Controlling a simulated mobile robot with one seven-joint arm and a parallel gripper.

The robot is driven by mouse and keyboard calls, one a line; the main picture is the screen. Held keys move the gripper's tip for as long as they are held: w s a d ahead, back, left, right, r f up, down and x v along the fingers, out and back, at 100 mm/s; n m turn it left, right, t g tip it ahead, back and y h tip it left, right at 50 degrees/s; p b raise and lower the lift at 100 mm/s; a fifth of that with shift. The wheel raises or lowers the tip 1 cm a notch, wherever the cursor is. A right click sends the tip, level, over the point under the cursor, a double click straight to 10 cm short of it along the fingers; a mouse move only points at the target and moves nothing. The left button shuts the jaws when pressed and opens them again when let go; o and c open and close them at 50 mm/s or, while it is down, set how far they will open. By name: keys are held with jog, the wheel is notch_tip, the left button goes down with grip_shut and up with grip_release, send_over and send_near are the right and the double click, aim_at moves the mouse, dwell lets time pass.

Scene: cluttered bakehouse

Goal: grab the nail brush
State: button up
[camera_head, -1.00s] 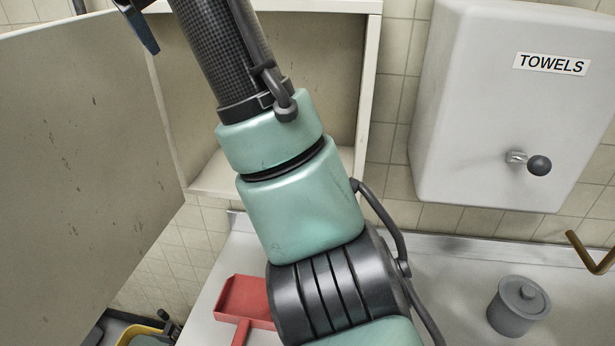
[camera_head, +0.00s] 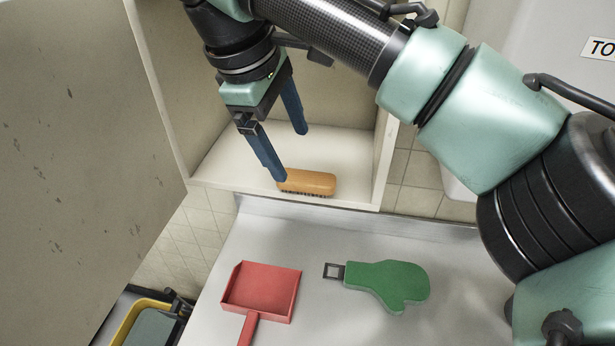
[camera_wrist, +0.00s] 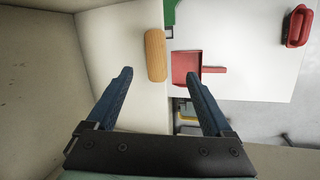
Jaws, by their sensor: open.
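The nail brush (camera_head: 308,182) has an orange-tan wooden back and dark bristles facing down. It lies on the floor of the open wall cabinet (camera_head: 228,160), near the front edge. In the wrist view the brush (camera_wrist: 155,55) lies beyond the fingertips, between their lines. My gripper (camera_head: 292,156) has blue fingers, spread apart with nothing between them. It is inside the cabinet opening, pointing down. In the head view one fingertip overlaps the left end of the brush; I cannot tell whether they touch. The gripper's fingers also show in the wrist view (camera_wrist: 160,75).
The cabinet door (camera_head: 85,150) stands open at left. On the counter (camera_head: 330,240) below lie a red dustpan (camera_head: 262,290) and a green mitt (camera_head: 390,284). A yellow-rimmed container (camera_head: 150,320) is at lower left. The towel dispenser (camera_head: 560,50) hangs at right.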

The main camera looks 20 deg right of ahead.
aim_at(305, 178)
jog(key=x, duration=0.4)
jog(key=shift+d+r+p, duration=0.1)
jog(key=shift+p, duration=0.3)
jog(key=shift+w+p+x, duration=0.15)
jog(key=shift+p+x, duration=0.5)
jog(key=shift+x, duration=0.65)
jog(key=shift+w+p+x, duration=0.15)
jog(key=shift+p+x, duration=0.45)
jog(key=shift+x, duration=0.65)
grip_shut()
